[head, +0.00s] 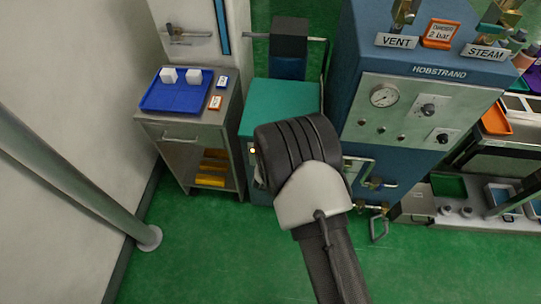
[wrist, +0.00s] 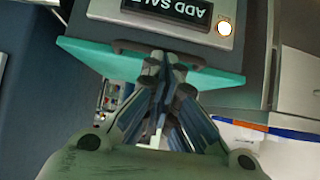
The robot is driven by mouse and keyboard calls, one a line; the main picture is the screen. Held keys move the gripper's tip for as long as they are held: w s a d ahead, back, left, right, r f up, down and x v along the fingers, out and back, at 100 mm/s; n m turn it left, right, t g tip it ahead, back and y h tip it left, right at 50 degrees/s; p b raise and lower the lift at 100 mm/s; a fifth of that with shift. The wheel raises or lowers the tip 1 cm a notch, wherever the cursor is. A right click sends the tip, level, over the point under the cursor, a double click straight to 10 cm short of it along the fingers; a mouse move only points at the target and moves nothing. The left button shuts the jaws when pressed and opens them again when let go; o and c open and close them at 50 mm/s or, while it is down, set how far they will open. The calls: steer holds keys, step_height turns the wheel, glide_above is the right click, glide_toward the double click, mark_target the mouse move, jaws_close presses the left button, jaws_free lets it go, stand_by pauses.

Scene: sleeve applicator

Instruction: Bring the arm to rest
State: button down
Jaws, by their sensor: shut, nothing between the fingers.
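My arm shows in the head view as a thick black and light-grey joint with a dark link running to the bottom edge. It covers part of the teal-topped cabinet (head: 280,97). My gripper is hidden there. In the wrist view my gripper (wrist: 165,65) has its fingers together, shut and empty. It points at a teal edge (wrist: 220,77) below a dark panel lettered "ADD SAL…" (wrist: 180,10) with a lit round button (wrist: 224,28). Whether the fingertips touch the dark handle-like bar there, I cannot tell.
A grey cabinet (head: 190,132) at left carries a blue tray (head: 177,98) with two white blocks. A blue HOBSTRAND machine (head: 345,75) with a gauge (head: 384,95) and pipe handles stands at right. A slanted grey pole (head: 70,175) is at far left. Green floor (head: 220,260) is open in front.

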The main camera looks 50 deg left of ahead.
steer(key=s+d+f+p, duration=0.1)
steer(key=s+d+f, duration=0.3)
steer(key=s, duration=0.3)
steer(key=shift+d+f, duration=0.4)
steer(key=shift+d, duration=0.35)
steer(key=shift+w, duration=0.1)
